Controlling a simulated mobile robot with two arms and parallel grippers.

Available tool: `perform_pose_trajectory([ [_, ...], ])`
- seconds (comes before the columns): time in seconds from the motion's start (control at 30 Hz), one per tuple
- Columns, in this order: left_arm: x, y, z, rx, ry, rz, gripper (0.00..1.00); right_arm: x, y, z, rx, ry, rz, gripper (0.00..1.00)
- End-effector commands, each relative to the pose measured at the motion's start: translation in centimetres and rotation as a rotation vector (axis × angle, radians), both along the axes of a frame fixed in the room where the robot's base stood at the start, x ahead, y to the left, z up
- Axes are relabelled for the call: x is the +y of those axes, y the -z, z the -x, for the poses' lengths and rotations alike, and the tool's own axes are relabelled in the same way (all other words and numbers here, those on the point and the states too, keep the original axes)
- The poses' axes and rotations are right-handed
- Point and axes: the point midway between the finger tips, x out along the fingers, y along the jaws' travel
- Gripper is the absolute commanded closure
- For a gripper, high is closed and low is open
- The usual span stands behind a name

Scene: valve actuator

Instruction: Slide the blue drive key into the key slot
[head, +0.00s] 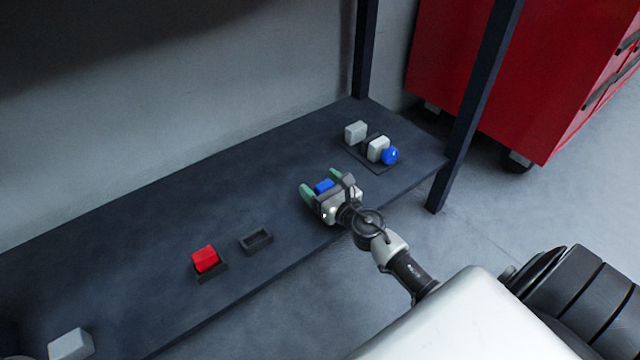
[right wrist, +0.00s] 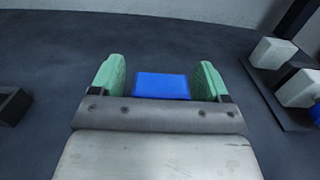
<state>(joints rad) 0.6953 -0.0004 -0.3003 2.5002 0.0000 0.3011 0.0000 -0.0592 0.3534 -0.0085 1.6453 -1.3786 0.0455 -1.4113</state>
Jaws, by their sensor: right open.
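The blue drive key (head: 324,186) is a small blue block on the dark shelf. My right gripper (head: 321,184) is open around it, with one green finger on each side. In the right wrist view the blue key (right wrist: 162,86) lies between the green fingers (right wrist: 160,78), with a gap at each side. Its near part is hidden by the gripper. A valve-like assembly, with a pale block (head: 378,149) and a blue round end (head: 390,155), stands to the right on a dark plate. I cannot tell which part is the key slot. My left gripper is not in view.
An empty dark tray (head: 256,241) and a red block (head: 205,258) in a dark holder stand to the left. A grey block (head: 356,131) stands by the assembly. A pale block (head: 70,344) is at lower left. A shelf post (head: 478,105) rises at right.

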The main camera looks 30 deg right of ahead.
Motion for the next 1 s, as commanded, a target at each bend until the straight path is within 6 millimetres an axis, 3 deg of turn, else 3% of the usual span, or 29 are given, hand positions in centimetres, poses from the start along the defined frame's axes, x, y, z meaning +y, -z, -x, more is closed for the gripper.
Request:
perform_pose_trajectory([
  [0.5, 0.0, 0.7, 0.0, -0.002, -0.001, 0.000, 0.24, -0.7, 0.2, 9.3, 0.002, 0.001, -0.003, 0.24],
  [0.7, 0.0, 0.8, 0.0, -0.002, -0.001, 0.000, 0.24, -0.8, 0.0, 10.5, 0.001, 0.000, -0.001, 0.24],
  [1.0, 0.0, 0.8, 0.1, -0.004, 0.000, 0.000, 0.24, -0.8, 0.0, 10.5, 0.000, 0.000, 0.000, 0.24],
])
